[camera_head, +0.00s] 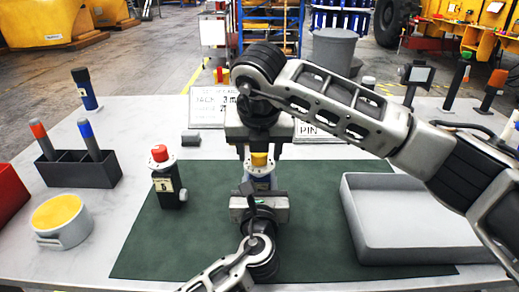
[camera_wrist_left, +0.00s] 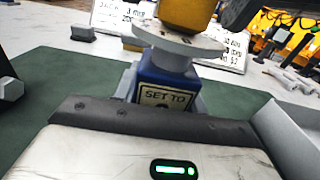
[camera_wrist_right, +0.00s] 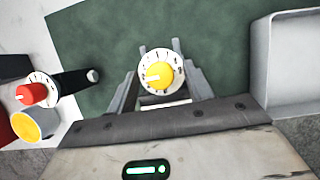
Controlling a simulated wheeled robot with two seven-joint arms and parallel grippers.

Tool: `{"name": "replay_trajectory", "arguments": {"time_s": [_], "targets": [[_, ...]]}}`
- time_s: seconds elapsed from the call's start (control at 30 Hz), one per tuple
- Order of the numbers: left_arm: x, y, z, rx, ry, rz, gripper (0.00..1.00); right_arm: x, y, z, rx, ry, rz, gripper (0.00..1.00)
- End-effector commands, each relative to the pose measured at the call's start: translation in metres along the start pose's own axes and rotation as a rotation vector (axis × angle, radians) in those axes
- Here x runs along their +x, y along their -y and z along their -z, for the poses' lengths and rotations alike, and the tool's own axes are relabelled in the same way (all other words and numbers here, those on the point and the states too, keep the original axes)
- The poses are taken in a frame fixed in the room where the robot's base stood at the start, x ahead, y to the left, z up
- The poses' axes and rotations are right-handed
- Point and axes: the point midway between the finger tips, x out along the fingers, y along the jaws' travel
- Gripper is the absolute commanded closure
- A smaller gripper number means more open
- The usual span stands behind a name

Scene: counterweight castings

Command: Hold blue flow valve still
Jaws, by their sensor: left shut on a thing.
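The blue flow valve (camera_head: 262,183) stands upright on the green mat (camera_head: 150,245), with a pale dial and a yellow knob on top. In the left wrist view its blue body (camera_wrist_left: 158,82) carries a "SET TO" label, partly hidden. My left gripper (camera_head: 259,198) is shut on the valve's body from the near side. My right gripper (camera_head: 259,155) points down over the valve, open, its fingers either side of the yellow knob. In the right wrist view the yellow knob (camera_wrist_right: 159,75) sits between the fingers, apart from them as far as I can see.
A black valve with a red knob (camera_head: 168,186) stands left of the blue one. A grey tray (camera_head: 350,215) is at the right. A dark holder (camera_head: 75,174) and a yellow-topped cup (camera_head: 60,215) are at the left. Signs (camera_head: 210,108) stand behind, partly hidden.

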Motion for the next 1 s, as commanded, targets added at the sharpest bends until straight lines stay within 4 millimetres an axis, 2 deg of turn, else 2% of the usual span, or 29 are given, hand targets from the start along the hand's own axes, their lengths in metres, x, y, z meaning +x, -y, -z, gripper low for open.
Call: {"name": "replay_trajectory", "arguments": {"time_s": [0.17, 0.27, 0.7, 0.83, 1.0], "targets": [[0.0, -0.001, 0.001, 0.001, -0.001, -0.002, 0.99, -0.001, 0.0, 0.0, 0.0, 0.0, 0.0, 0.49], [0.0, -0.001, 0.001, 0.001, -0.001, -0.001, 0.99, -0.01, 0.0, -0.001, 0.0, 0.001, -0.001, 0.49], [0.0, -0.001, 0.001, 0.001, -0.001, -0.001, 0.99, -0.097, 0.0, -0.001, 0.0, 0.003, -0.001, 0.49], [0.0, -0.001, 0.001, 0.001, -0.001, -0.001, 0.99, -0.112, 0.0, 0.0, 0.0, 0.002, -0.001, 0.49], [0.0, 0.0, 0.001, 0.001, -0.001, -0.001, 0.99, -0.12, 0.0, 0.0, -0.001, 0.0, 0.0, 0.49]]}}
